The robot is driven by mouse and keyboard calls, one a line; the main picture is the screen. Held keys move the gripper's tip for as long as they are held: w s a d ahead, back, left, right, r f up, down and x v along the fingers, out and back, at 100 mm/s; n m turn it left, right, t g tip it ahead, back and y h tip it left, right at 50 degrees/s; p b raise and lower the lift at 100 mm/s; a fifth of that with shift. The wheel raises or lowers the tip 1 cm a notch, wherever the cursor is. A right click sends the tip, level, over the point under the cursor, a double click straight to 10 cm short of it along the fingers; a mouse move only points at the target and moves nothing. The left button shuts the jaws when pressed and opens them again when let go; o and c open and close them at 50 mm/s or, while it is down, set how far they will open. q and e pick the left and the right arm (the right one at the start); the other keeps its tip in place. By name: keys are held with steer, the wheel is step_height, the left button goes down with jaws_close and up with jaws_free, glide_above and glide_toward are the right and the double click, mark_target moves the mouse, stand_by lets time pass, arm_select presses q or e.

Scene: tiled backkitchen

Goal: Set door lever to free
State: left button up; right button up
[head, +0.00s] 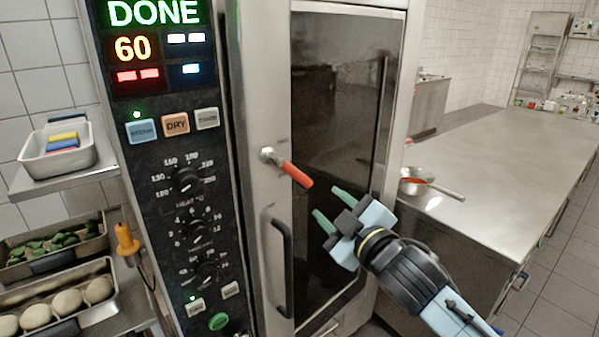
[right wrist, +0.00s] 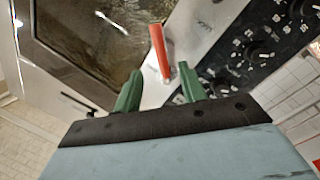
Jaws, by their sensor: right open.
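The door lever (head: 294,173) has a red grip on a metal pivot at the oven door's left edge. In the head view it slants down to the right. The oven door (head: 335,130) looks shut, with dark glass. My right gripper (head: 326,204) is open and empty in front of the door, just below and right of the lever's red tip, apart from it. In the right wrist view the red lever (right wrist: 159,52) lies beyond the gap between the green fingers (right wrist: 158,88). My left gripper is not in view.
A control panel (head: 178,238) with knobs and a lit DONE display stands left of the door. A black door handle (head: 281,268) is below the lever.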

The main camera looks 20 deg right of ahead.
mark_target(301, 179)
steer(key=w, duration=0.4)
steer(key=w+a+p, duration=0.1)
steer(key=w, duration=0.3)
steer(key=w+a, duration=0.1)
steer(key=w, duration=0.4)
steer(key=shift+a+r+p, duration=0.1)
steer(key=shift+a+p, duration=0.15)
steer(key=shift+p, duration=0.05)
jaws_close()
